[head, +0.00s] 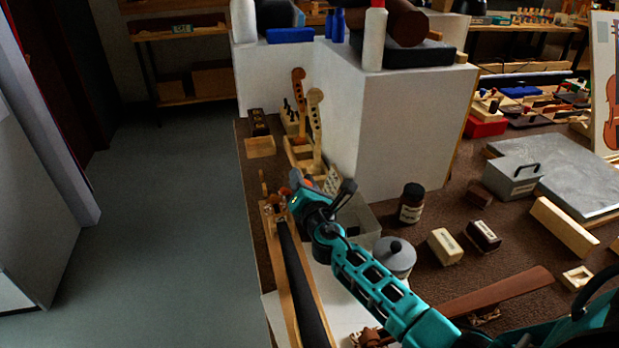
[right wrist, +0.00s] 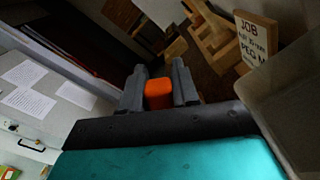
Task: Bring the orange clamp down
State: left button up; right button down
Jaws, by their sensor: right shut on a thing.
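My right gripper (head: 302,184) reaches over the left side of the bench, at the far end of a long wooden piece with a black strip (head: 302,290). It is shut on the orange clamp (right wrist: 158,94), whose orange block shows between both fingers in the right wrist view. In the head view only a small bit of orange shows by the fingers; the rest of the clamp is hidden by my gripper. I cannot tell whether the clamp touches anything below it. My left gripper is not in view.
Carved wooden scrolls (head: 316,125) stand just beyond my gripper, near a tall white block (head: 405,130). A grey bin (head: 362,224), a lidded pot (head: 395,257) and a dark jar (head: 411,204) stand right of it. The bench's left edge drops to the floor.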

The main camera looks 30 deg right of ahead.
jog(key=shift+w+a+f+n+p, duration=0.15)
jog(key=shift+a+f+n, duration=0.3)
jog(key=shift+n, duration=0.8)
jog(key=shift+w+a+f+n+p, duration=0.1)
jog(key=shift+a+f+n, duration=0.35)
jog(key=shift+n, duration=0.85)
jog(key=shift+w+a+f+n+p, duration=0.15)
jog(key=shift+a+f+n, duration=0.3)
jog(key=shift+n, duration=0.8)
jog(key=shift+s+a, duration=0.1)
jog(key=c, duration=0.9)
grip_release()
jog(key=shift+r, duration=0.1)
jog(key=shift+s, duration=0.1)
